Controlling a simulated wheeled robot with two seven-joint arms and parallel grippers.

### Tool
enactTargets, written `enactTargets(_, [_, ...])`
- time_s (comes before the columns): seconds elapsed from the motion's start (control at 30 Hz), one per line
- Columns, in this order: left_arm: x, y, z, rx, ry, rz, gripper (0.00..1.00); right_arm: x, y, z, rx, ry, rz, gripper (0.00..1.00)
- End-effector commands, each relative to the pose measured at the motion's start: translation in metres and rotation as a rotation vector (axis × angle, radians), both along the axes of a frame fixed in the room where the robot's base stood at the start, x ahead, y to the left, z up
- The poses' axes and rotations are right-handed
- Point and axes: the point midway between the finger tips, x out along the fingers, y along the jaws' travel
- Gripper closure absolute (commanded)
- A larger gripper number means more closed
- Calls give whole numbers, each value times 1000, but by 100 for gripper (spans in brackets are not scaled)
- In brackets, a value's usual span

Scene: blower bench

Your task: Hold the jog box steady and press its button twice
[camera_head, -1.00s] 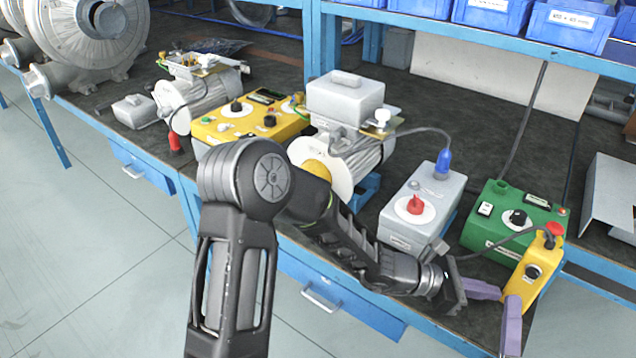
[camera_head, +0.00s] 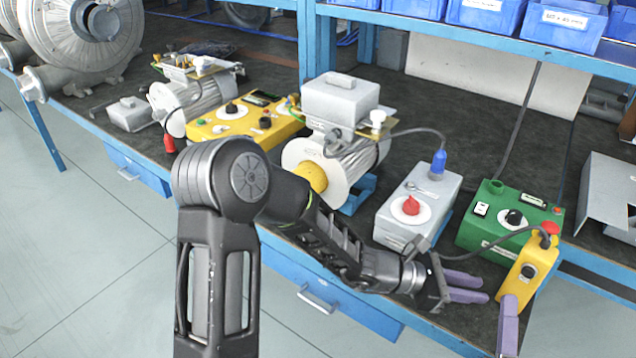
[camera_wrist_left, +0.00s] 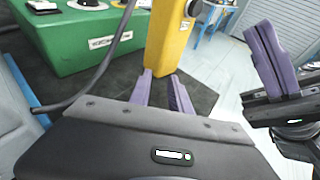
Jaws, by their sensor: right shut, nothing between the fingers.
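The yellow jog box (camera_head: 526,272) stands at the front edge of the bench, with a red button (camera_head: 551,228) on top and a dark knob on its face. It also shows in the left wrist view (camera_wrist_left: 167,45), beyond my left fingertips. My left gripper (camera_head: 487,286) is open, with a clear gap between its purple fingers, just left of the box and apart from it. My right gripper (camera_head: 507,320) is shut and empty, its purple fingers upright in front of the box's lower end. In the left wrist view my right gripper (camera_wrist_left: 265,58) is right of the box, apart from it.
A green control box (camera_head: 508,218) stands behind and left of the jog box, joined by a dark cable. A grey box with a red knob (camera_head: 418,208) is farther left. A motor (camera_head: 335,160) and a yellow control box (camera_head: 243,118) stand beyond my left arm.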

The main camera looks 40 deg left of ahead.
Motion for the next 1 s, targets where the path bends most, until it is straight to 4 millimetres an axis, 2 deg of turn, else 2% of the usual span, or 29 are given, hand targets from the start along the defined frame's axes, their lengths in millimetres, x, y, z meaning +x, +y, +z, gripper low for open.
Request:
enactTargets(0.2, [-24,38,14,3,-2,4,76,0,0,0,0,0,0,100])
enactTargets(0.4, [-42,64,23,2,-1,4,76,0,0,0,0,0,0,100])
enactTargets(0.6, [-49,72,27,0,1,1,76,0,0,0,0,0,0,100])
enactTargets(1.0, [-49,72,26,0,1,0,76,0,0,0,0,0,0,100])
